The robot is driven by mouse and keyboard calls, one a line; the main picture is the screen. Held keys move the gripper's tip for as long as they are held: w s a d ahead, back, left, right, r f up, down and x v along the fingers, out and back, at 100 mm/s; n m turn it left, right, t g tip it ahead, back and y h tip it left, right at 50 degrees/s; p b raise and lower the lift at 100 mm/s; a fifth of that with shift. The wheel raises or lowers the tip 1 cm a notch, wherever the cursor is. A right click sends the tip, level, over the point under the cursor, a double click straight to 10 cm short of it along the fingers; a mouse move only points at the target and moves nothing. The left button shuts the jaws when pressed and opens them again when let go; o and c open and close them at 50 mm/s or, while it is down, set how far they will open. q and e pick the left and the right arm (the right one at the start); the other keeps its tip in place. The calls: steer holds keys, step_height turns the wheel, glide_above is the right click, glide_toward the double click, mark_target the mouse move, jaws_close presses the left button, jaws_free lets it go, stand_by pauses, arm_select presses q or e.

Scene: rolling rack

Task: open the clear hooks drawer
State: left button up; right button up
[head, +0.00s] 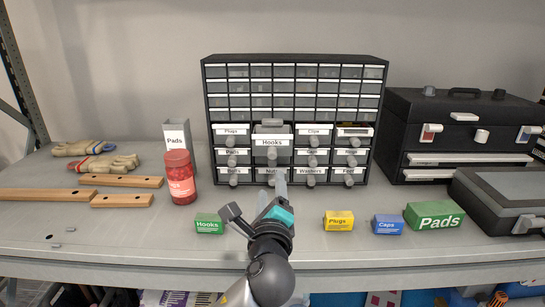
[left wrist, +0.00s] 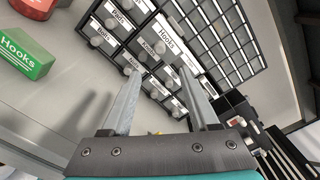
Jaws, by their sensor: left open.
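The clear hooks drawer (head: 272,128) is in the upper row of labelled drawers in the black cabinet (head: 295,59). Its "Hooks" label sits larger and further forward than its neighbours, so it looks partly pulled out. It has a grey knob on its front. In the left wrist view the drawer's label (left wrist: 167,36) shows beyond my fingers. My left gripper (head: 273,184) is open and empty, in front of and below the drawer, with the fingers pointing at the cabinet. The fingers (left wrist: 161,76) look apart from the knob. My right gripper is not in view.
A green Hooks box (head: 209,225) lies left of my gripper. Yellow Plugs (head: 338,222), blue Caps (head: 387,226) and green Pads (head: 434,216) boxes lie right. A red jar (head: 180,178) stands left of the cabinet; a black toolbox (head: 460,120) stands right.

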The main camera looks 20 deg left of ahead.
mark_target(271, 156)
arm_select(q)
steer(key=b+x, duration=0.1)
steer(key=x, duration=1.4)
steer(key=shift+f, duration=0.1)
steer(key=shift+s, duration=0.1)
jaws_close()
stand_by(1.1)
